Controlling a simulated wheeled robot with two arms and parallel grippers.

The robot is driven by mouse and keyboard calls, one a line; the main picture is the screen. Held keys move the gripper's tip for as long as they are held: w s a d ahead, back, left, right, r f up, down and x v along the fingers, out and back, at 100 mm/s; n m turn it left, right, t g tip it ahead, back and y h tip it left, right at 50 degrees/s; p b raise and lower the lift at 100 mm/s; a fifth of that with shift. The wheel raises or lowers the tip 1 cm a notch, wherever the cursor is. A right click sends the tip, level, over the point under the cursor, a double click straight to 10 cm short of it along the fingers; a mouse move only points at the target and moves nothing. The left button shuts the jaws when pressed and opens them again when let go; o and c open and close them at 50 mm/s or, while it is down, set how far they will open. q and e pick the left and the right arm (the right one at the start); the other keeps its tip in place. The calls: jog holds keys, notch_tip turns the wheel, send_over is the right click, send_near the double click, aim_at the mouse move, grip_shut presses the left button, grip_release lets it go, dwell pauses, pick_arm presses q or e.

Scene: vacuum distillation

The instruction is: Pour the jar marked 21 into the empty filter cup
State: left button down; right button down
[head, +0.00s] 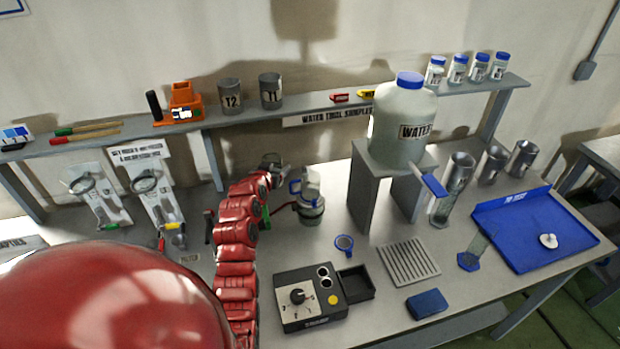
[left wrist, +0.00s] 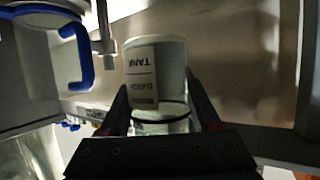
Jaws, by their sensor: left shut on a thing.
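My left gripper (left wrist: 160,115) is shut on a pale labelled container (left wrist: 158,60). The label's print is upside down, and I cannot read a number 21 on it. In the head view the red arm ends at this gripper (head: 272,170), above the bench, with its fingers mostly hidden. Just right of it stands a filter apparatus (head: 311,207) with a blue handle and a clear upper cup (head: 310,180). A blue-handled, blue-rimmed vessel (left wrist: 45,12) shows at the upper left of the left wrist view, apart from the held container. My right gripper is not in view.
A large water jug (head: 403,130) stands on a grey stand right of the apparatus. A black control box (head: 310,297), small blue funnel (head: 344,243) and drain rack (head: 409,262) lie in front. Several blue-lidded jars (head: 458,69) and metal cups (head: 270,91) stand on the shelf.

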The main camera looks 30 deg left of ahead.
pick_arm(q)
jog(key=shift+w+a+f, duration=0.1)
jog(key=shift+w+f, duration=0.05)
jog(key=shift+f, duration=0.05)
jog(key=shift+r, duration=0.2)
jog(key=shift+w+d+r+m+g+y+p, duration=0.3)
jog(key=shift+d+r+m+y+p, duration=0.3)
jog(key=shift+m+p, duration=0.4)
jog(key=shift+w+d+r+m+g+y+p, duration=0.15)
jog(key=shift+d+r+m+g+y+p, duration=0.3)
jog(key=shift+r+m+y+p, duration=0.4)
jog(key=shift+w+d+r+m+g+y+p, duration=0.25)
jog(key=shift+d+r+m+y+p, duration=0.35)
jog(key=shift+m+p, duration=0.5)
